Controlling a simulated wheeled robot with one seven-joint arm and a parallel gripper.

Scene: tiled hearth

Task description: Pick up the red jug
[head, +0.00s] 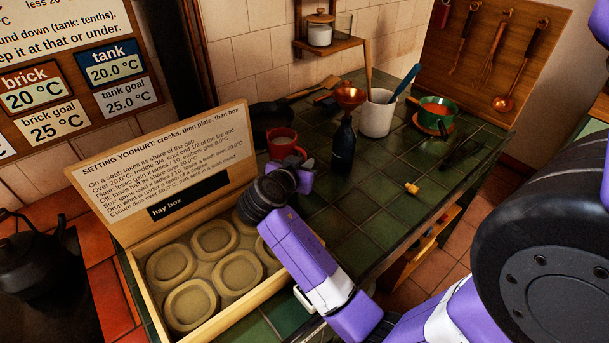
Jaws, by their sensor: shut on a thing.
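The red jug (284,143) is upright, above or on the green tiled counter (345,213), behind the hay box. My gripper (296,163) is at the jug's near right side and shut on it. My dark wrist hides much of the fingers and the jug's lower part. I cannot tell whether the jug's base touches the tiles.
The open hay box (135,255) with round seats stands at the left, lid raised. A dark blue bottle with a copper funnel (343,143) stands close right of the jug. Bare tiles lie in front.

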